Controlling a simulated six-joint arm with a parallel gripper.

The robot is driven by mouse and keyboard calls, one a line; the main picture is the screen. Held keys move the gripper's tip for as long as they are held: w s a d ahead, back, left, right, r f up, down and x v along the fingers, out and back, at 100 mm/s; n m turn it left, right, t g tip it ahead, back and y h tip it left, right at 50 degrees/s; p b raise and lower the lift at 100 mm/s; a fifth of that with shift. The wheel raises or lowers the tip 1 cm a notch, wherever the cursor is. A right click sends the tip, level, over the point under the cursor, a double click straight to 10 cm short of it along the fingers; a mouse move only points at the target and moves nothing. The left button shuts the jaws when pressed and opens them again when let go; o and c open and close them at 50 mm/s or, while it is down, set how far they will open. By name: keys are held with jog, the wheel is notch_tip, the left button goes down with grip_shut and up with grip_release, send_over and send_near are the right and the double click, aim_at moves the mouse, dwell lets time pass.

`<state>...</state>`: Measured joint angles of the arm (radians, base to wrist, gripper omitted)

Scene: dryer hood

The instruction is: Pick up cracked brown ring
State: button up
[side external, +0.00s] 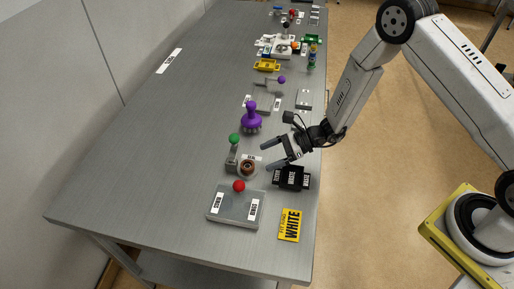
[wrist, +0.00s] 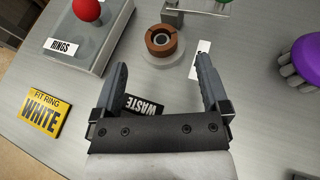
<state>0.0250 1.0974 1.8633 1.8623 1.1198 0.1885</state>
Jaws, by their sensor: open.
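A brown ring (side external: 247,169) lies on a round grey stand near the front part of the table. It also shows in the wrist view (wrist: 165,41), around a pale centre piece, ahead of my fingers. My gripper (side external: 269,156) is open and empty. It hangs above the table, to the right of the ring and apart from it. In the wrist view the two fingers (wrist: 161,68) are spread wide, with the ring beyond their tips and between their lines.
A grey box labelled RINGS (side external: 235,206) with a red ball knob (side external: 239,186) stands in front of the ring. A green-knobbed fixture (side external: 233,150) is close behind it. A black WASTE box (side external: 291,178), a yellow WHITE sign (side external: 290,225) and a purple knobbed object (side external: 251,121) stand nearby.

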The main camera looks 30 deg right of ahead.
aim_at(243, 166)
jog(key=shift+w+a+f, duration=0.15)
jog(key=shift+a+f, duration=0.05)
jog(key=shift+a, duration=0.2)
jog(key=shift+x, duration=2.6)
jog(key=shift+f, duration=0.1)
grip_shut()
